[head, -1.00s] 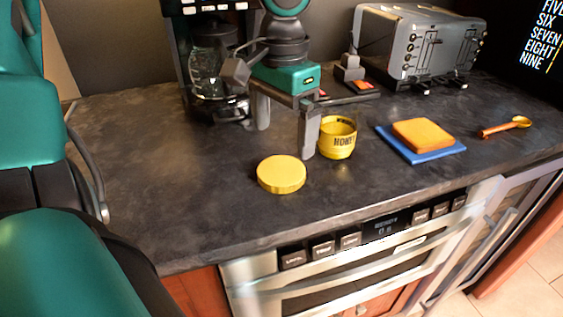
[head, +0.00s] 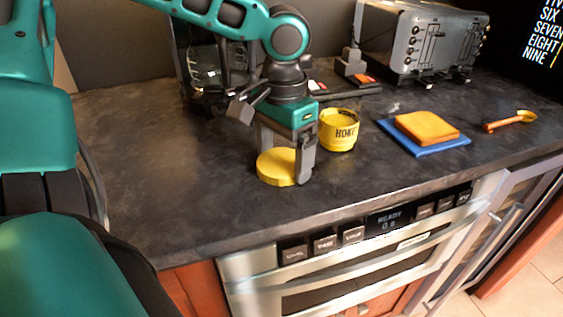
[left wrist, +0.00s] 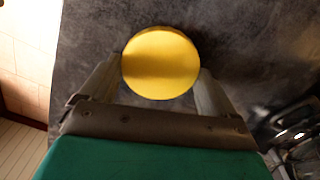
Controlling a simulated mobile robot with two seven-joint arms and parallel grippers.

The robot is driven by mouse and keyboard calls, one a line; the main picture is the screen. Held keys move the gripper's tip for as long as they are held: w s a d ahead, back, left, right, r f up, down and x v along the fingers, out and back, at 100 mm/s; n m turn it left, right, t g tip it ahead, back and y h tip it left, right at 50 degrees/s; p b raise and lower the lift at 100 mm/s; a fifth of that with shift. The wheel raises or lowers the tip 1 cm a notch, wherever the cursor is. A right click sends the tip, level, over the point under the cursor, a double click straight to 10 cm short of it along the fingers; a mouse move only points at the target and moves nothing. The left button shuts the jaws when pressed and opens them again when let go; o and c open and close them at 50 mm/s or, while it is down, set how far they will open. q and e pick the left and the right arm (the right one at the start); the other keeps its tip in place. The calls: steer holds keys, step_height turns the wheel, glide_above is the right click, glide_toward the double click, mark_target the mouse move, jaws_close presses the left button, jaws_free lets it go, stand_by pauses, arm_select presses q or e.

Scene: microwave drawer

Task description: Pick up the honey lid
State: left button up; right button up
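The honey lid (head: 277,167) is a round yellow disc lying flat on the dark counter. It also shows in the left wrist view (left wrist: 160,62), between the two fingers. My left gripper (head: 285,165) is low over the lid, with one finger on its near right side and the other behind it, partly hidden. In the left wrist view the fingers of the left gripper (left wrist: 161,78) stand spread on either side of the lid, very close to its edge; firm contact cannot be made out. The yellow honey jar (head: 339,132) stands open just right of the gripper. My right gripper is not in view.
A sponge (head: 426,127) lies on a blue cloth (head: 443,147) to the right, with an orange spoon (head: 510,121) beyond. A toaster (head: 425,42) and coffee maker (head: 203,65) stand behind. The counter's front edge is above the microwave drawer (head: 370,258); its left part is clear.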

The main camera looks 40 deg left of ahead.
mark_target(283, 161)
arm_select(q)
steer(key=c, duration=0.7)
step_height(283, 161, up, 10)
steer(key=p, duration=0.3)
steer(key=shift+c, duration=0.2)
